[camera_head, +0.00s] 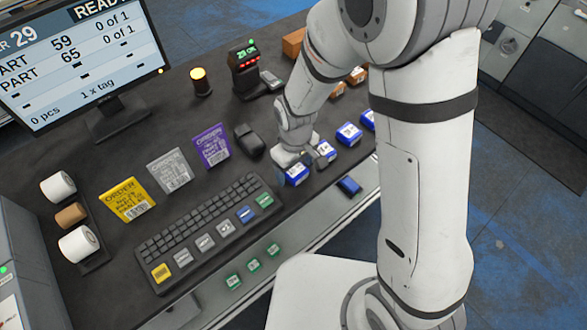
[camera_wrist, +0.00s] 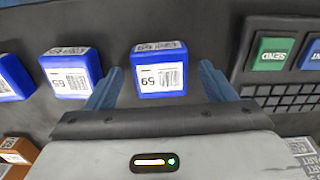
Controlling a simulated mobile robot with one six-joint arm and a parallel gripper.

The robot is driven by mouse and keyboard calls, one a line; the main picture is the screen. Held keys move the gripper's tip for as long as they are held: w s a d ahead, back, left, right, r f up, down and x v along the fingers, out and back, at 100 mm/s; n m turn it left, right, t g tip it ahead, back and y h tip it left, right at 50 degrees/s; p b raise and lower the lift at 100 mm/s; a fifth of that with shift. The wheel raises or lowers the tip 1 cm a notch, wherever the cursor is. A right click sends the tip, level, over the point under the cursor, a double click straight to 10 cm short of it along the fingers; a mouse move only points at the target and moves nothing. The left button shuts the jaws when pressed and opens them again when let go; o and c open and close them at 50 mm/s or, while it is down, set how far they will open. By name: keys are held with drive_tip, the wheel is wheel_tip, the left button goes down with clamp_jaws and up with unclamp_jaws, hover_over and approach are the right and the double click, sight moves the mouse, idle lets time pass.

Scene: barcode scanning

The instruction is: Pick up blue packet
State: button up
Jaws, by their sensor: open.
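Several blue packets with white labels lie in a row on the dark counter. In the wrist view one blue packet (camera_wrist: 160,79), labelled 59, lies between the two fingers of my gripper (camera_wrist: 160,70). The fingers stand apart with a visible gap on each side of it. A second blue packet (camera_wrist: 73,84) lies just left of the left finger, and a third (camera_wrist: 8,80) is at the left edge. In the head view my gripper (camera_head: 305,160) is low over the near blue packet (camera_head: 296,175), and partly hides it.
A keyboard (camera_head: 205,232) with coloured keys lies left of the packets. A black mouse (camera_head: 249,140) is beside my gripper. Brown boxes (camera_head: 357,75) lie behind my arm. A dark blue flat item (camera_head: 349,186) is at the counter's front edge.

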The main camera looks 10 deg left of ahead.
drive_tip(key=shift+c, duration=0.4)
drive_tip(key=c, duration=1.1)
